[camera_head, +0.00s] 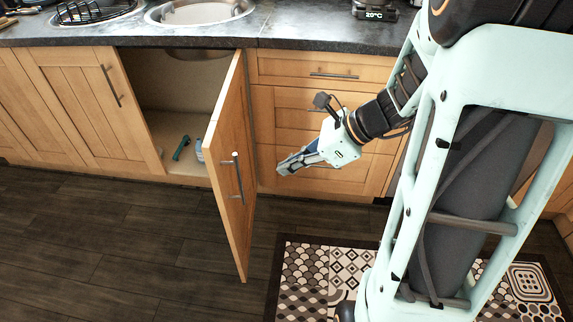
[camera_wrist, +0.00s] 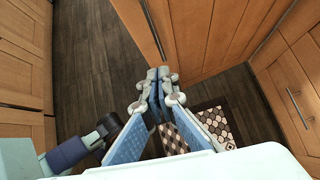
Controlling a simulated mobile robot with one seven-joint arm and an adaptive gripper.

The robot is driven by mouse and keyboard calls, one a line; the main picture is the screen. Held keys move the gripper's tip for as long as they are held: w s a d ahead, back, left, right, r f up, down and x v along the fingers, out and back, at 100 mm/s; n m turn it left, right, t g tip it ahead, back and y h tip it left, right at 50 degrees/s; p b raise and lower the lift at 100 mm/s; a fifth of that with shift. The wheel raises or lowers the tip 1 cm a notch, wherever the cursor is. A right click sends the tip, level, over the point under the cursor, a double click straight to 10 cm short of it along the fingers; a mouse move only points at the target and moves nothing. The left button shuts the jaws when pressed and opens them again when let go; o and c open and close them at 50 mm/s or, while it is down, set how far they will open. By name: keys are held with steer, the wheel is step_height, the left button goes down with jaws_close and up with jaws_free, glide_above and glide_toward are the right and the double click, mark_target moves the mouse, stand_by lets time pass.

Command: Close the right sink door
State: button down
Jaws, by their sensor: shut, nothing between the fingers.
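The right sink door (camera_head: 232,170) is a wooden cabinet door standing wide open, swung out from the cupboard under the sink. Its metal handle (camera_head: 237,178) is on its outer face, near the free edge. My gripper (camera_head: 281,169) is to the right of the door, on its outer-face side, in front of the drawers. The fingers are shut and empty. In the wrist view my gripper (camera_wrist: 158,75) points toward the door (camera_wrist: 205,35), which rises just beyond the fingertips. I cannot tell whether they touch. The handle (camera_wrist: 153,28) also shows there.
The open cupboard (camera_head: 185,105) holds a dark green tool (camera_head: 181,148) and a small pale item. Drawers (camera_head: 320,105) stand right of the door, and a closed left door (camera_head: 85,88) is beside the opening. A patterned mat (camera_head: 312,280) lies on the dark floor, which is clear at left.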

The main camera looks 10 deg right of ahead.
steer(key=w+a+f+b, duration=0.3)
steer(key=w+a+f, duration=0.1)
steer(key=a, duration=0.4)
steer(key=shift+f, duration=0.55)
steer(key=shift+a, duration=0.15)
